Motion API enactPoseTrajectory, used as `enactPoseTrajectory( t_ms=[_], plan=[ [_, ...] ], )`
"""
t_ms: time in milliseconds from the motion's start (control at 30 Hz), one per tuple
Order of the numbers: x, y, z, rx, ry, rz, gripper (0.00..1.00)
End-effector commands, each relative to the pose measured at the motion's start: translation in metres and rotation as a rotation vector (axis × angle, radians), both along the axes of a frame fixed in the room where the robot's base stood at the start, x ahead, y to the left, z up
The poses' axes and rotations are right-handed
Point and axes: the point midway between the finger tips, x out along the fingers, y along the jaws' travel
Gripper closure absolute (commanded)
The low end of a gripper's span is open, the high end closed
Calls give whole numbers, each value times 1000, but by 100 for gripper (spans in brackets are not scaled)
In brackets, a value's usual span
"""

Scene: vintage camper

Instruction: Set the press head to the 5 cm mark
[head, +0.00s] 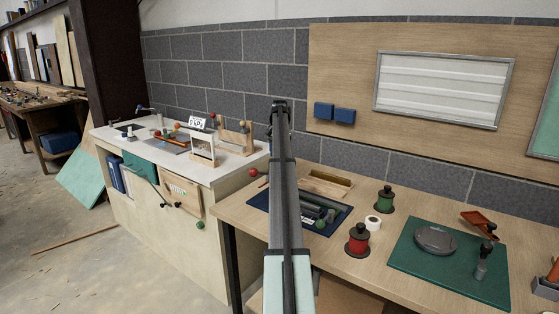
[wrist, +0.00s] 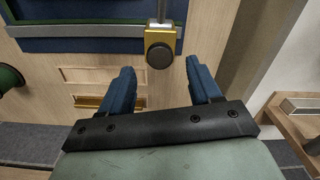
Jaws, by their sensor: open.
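In the wrist view, a brass block with a round black knob (wrist: 160,50), apparently the press head, sits on a vertical metal rod (wrist: 161,10). My gripper (wrist: 160,67) is open, its two blue fingers apart. The knob appears between and beyond the fingertips, with nothing held; I cannot tell whether either finger touches it. No 5 cm mark is readable. In the head view my arm rises through the middle and hides what lies behind it. I cannot make out the press head or the fingers there.
The wooden workbench (head: 390,277) holds a dark blue tray (head: 262,203), red spool (head: 358,241), green spool (head: 385,200) and green mat (head: 405,265). A white-topped counter (head: 222,171) with several small items stands left. Blue bins (head: 344,115) hang on the wall board.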

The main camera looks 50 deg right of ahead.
Motion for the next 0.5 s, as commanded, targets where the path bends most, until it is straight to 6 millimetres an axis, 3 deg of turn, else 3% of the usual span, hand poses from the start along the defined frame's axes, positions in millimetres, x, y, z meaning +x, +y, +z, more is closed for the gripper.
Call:
enactPoseTrajectory(
  t_ms=[200, 500],
  plan=[
    [0, 0, -25, 0, 0, 0, 37],
    [0, 0, -35, 0, 0, 0, 37]
  ],
)
